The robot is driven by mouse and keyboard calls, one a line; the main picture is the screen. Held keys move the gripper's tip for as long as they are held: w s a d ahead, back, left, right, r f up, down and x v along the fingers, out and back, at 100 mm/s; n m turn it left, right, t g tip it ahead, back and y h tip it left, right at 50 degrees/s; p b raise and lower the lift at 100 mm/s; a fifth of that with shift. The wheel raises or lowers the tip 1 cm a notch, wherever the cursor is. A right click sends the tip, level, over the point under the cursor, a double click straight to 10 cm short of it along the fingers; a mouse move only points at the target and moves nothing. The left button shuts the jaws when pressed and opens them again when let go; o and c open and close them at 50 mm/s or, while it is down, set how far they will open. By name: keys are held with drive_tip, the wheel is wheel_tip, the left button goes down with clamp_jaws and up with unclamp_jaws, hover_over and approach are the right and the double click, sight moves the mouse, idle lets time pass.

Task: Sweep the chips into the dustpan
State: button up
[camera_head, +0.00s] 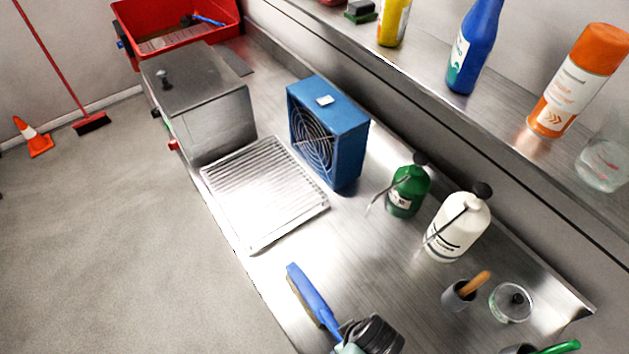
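A blue brush (312,297) with brownish bristles along its left side shows at the bottom centre, over the near part of the steel bench. Its handle runs down into my gripper (342,335), which shows as a dark rounded body with a pale part at the lower picture edge. The gripper appears shut on the handle, though its fingertips are mostly hidden. I cannot make out any chips, and no dustpan can be clearly identified.
A ribbed metal tray (262,190), a steel box (205,105) and a blue fan unit (330,130) stand on the bench (300,245). Green (408,190) and white (458,225) bottles, a small cup (459,295) and a glass jar (510,303) stand right. A shelf runs above.

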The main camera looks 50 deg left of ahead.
drive_tip(key=shift+f, duration=0.15)
clamp_jaws()
idle(1.4)
wheel_tip(320, 180, up, 12)
drive_tip(key=p, duration=0.9)
drive_tip(key=shift+p, duration=0.4)
